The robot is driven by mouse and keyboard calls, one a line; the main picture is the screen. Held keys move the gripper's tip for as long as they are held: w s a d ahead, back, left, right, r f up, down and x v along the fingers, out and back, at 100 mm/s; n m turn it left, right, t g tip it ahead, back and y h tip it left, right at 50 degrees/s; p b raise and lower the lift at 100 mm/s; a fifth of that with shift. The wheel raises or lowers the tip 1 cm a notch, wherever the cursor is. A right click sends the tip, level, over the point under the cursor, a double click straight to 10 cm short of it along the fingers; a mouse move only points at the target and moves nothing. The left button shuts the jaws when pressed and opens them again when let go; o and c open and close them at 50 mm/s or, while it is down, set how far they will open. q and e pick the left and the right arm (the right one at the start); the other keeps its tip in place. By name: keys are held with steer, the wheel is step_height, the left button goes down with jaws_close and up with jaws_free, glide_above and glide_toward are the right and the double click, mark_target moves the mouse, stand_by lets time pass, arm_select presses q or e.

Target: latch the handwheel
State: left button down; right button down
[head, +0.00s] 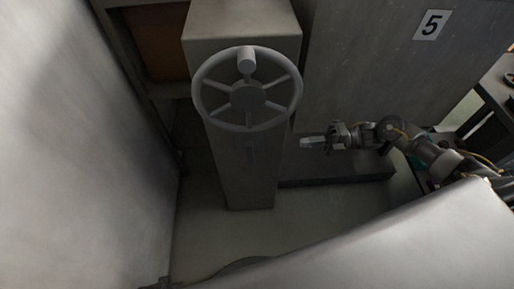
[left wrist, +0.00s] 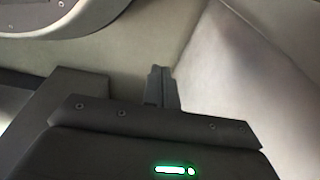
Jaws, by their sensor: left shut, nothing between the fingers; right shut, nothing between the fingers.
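The grey handwheel (head: 204,108) is mounted on a tall grey box-shaped post in the head view. It has several spokes, a round hub and a short knob (head: 246,62) at the top of its rim. My right gripper (head: 306,142) is shut and empty, to the right of the post and a little below the wheel, apart from both. My left gripper (left wrist: 162,72) shows only in the left wrist view, shut and empty, pointing toward the floor and a pale wall. No separate latch part can be made out.
The post (head: 240,175) stands on a pale floor (head: 205,235). A large pale wall (head: 80,150) closes off the left. A grey panel with a "5" sign (head: 431,25) stands behind at right, with a low dark ledge (head: 345,172) at its foot. Floor left of the post is clear.

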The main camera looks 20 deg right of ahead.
mark_target(250, 150)
steer(key=shift+w, duration=0.1)
